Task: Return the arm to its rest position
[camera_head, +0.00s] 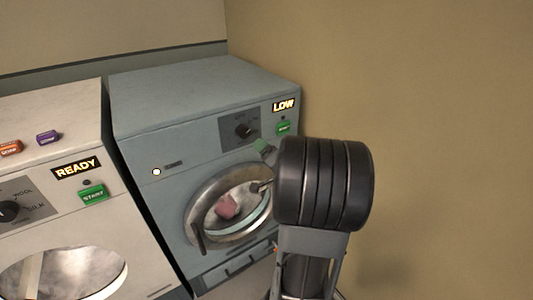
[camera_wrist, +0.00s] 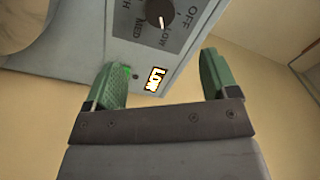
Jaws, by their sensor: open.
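My gripper (camera_wrist: 163,82) is open in the wrist view. Its two green fingers stand wide apart with nothing between them but the view of a machine's panel and the wall. In the head view, my black arm joint stands in front of the right side of the blue-grey machine (camera_head: 200,85), and a green finger (camera_head: 263,147) shows just left of it, close to the panel. The rest of the gripper is hidden behind the arm. The machine's dial (camera_head: 243,131) also shows in the wrist view (camera_wrist: 160,14). Its display reads LOW (camera_head: 284,105), and also in the wrist view (camera_wrist: 155,80).
The blue-grey machine's round door (camera_head: 191,222) looks shut, with something pink (camera_head: 227,206) behind its glass. A white machine (camera_head: 140,235) at left shows READY (camera_head: 76,168). An orange box (camera_head: 10,148) and a purple box (camera_head: 48,138) sit on its top. Bare wall (camera_head: 430,110) fills the right.

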